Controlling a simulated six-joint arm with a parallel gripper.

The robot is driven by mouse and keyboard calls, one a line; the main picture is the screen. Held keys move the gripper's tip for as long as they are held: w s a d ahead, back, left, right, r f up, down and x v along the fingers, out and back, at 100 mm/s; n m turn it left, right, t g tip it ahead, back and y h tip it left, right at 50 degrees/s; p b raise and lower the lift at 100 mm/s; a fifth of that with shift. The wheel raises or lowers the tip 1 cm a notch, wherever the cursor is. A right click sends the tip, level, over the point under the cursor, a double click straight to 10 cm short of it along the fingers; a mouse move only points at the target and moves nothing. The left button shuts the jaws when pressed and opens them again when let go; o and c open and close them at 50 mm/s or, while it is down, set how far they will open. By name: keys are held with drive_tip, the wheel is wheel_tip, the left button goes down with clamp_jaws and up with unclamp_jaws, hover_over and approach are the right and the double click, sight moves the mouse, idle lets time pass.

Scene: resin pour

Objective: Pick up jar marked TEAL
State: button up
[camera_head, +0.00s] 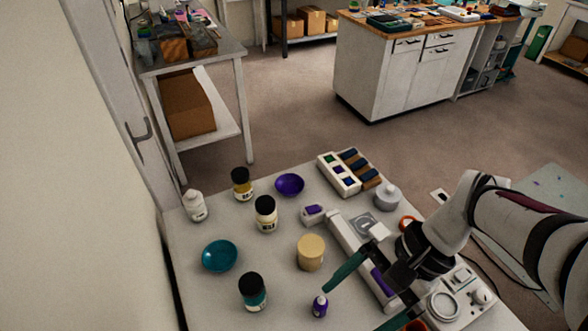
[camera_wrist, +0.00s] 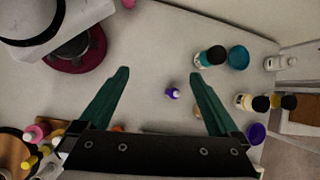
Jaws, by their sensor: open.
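The teal jar (camera_head: 254,299) stands upright on the table near the front, with a black lid and a pale label. In the wrist view the teal jar (camera_wrist: 201,60) shows its black lid beyond the tip of the right finger. I cannot read its label. My gripper (camera_head: 352,309) is open and empty, above the table to the right of the jar. In the wrist view my gripper (camera_wrist: 160,73) has its two green fingers wide apart, with nothing between the tips. The jar is outside the fingers.
A small purple bottle (camera_head: 320,308) stands between jar and gripper. A teal bowl (camera_head: 219,256) is behind the jar, and a tan tub (camera_head: 311,253) behind right.

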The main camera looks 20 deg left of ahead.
drive_tip(key=w+a+f+m+g+y, duration=0.25)
drive_tip(key=w+a+f+y, duration=0.2)
drive_tip(key=w, duration=0.35)
drive_tip(key=m+y, duration=0.2)
approach(261, 281)
drive_tip(key=shift+g, duration=0.45)
drive_tip(key=x, duration=1.2)
drive_tip(key=shift+w+a+f, duration=0.15)
drive_tip(key=shift+w+f, duration=0.05)
clamp_jaws()
